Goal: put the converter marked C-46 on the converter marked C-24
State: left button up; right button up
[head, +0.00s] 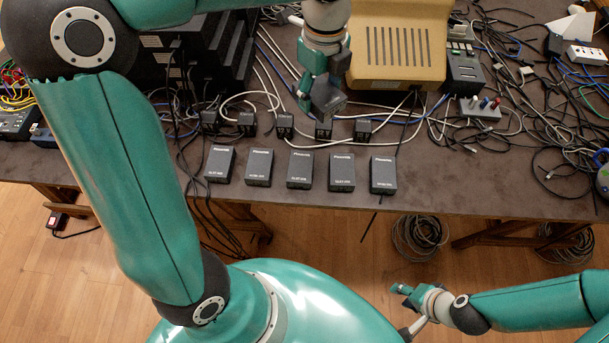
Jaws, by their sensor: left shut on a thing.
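My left gripper (326,84) is at the top centre, shut on a small black box-shaped converter (329,102). It holds the converter above the table, behind the front row; I cannot read its mark. Several black converters with pale print lie in a row near the table's front edge, from the leftmost (219,165) through the middle one (299,170) to the rightmost (383,175). Their marks are too small to read, so I cannot tell which is C-24. My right gripper (405,303) is low at the right, in front of the table; its jaw state is unclear.
Several smaller black adapters (247,124) stand behind the converter row, among loose cables. A beige device (397,45) stands behind, with black units (200,50) at the back left. Tangled cables (560,125) cover the right side. The table front right of the row is bare.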

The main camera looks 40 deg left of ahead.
aim_at(301, 166)
pick_arm(q)
jog(key=s+a+m+b, duration=0.1)
jog(key=s+m+b, duration=0.35)
jog(key=m, duration=0.45)
notch_tip(301, 166, down, 19)
jog(key=b, duration=0.3)
jog(key=shift+s, duration=0.15)
pick_arm(e)
notch_tip(301, 166, down, 9)
pick_arm(q)
jog(key=shift+f, duration=0.1)
jog(key=o, duration=1.4)
notch_tip(301, 166, up, 12)
jog(key=shift+r+p, duration=0.1)
jog(key=shift+p, duration=0.9)
pick_arm(e)
notch_tip(301, 166, up, 2)
jog(key=shift+r, duration=0.1)
